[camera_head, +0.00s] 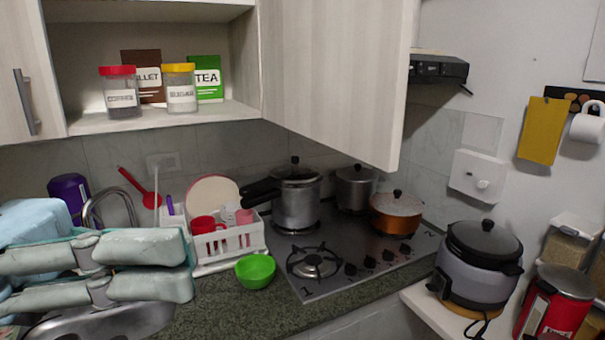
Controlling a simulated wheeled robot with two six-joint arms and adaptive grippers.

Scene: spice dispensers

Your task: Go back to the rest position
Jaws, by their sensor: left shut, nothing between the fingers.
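My left gripper (185,266) comes in from the left edge, pale grey-green, low over the sink. It is shut and empty. My right gripper is not in view. In the open upper cabinet, a clear jar with a red lid (121,96) and a clear jar with a yellow lid (180,92) stand upright on the shelf. Both are well above my left gripper and apart from it. Behind them stand a brown box (140,62) and a green tea box (205,77).
A white dish rack (232,242) and a green bowl (255,271) stand just right of my left gripper. The sink (135,322) is below it. Pots stand on the hob (345,262). The open cabinet door (335,75) juts out above. A rice cooker (480,265) stands at right.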

